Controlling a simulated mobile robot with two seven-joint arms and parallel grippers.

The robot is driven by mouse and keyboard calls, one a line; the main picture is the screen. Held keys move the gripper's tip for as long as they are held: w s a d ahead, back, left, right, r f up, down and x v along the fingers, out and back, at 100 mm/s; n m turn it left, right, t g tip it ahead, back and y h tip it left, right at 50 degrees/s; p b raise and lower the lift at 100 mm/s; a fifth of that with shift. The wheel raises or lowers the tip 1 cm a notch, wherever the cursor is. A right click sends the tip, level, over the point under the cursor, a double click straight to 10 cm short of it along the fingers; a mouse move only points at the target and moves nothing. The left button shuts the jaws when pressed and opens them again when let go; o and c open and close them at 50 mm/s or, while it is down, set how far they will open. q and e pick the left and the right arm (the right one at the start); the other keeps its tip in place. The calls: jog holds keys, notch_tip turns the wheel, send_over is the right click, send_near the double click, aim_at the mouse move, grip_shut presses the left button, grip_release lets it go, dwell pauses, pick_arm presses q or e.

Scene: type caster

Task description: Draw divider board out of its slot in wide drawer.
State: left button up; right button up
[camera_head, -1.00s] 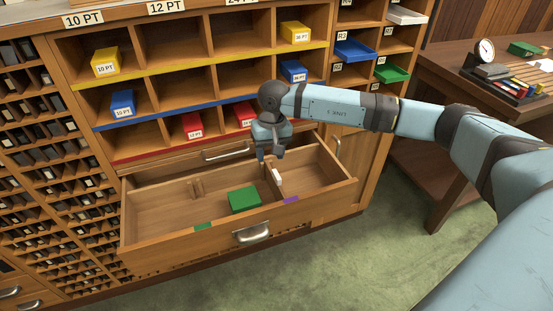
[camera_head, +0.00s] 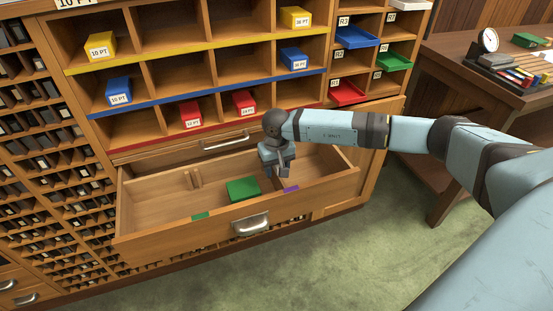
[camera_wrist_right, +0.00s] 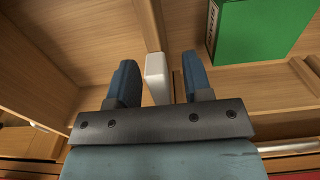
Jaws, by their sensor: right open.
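The wide drawer (camera_head: 185,236) is pulled out of the cabinet. The divider board (camera_wrist_right: 148,24) stands in it, running front to back; in the head view my right gripper mostly hides it. A white tab (camera_wrist_right: 156,72) sits on the board's top edge. My right gripper (camera_wrist_right: 158,78) points down over the board, open, with one finger on each side of the tab and visible gaps between. It also shows in the head view (camera_head: 281,176). My left gripper is not in view.
A green box (camera_head: 242,188) lies in the drawer left of the gripper and also shows in the wrist view (camera_wrist_right: 258,30). Empty slot rails (camera_head: 192,179) are on the back wall. Shelves with coloured boxes stand above; a side table (camera_head: 450,75) is at right.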

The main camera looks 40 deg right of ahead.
jog(key=shift+f, duration=0.35)
grip_shut()
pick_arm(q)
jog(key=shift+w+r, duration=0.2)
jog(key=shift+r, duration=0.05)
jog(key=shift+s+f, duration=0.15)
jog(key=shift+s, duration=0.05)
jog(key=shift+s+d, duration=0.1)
pick_arm(e)
jog(key=shift+r, duration=0.2)
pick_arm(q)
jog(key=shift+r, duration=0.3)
pick_arm(e)
jog(key=shift+r, duration=0.3)
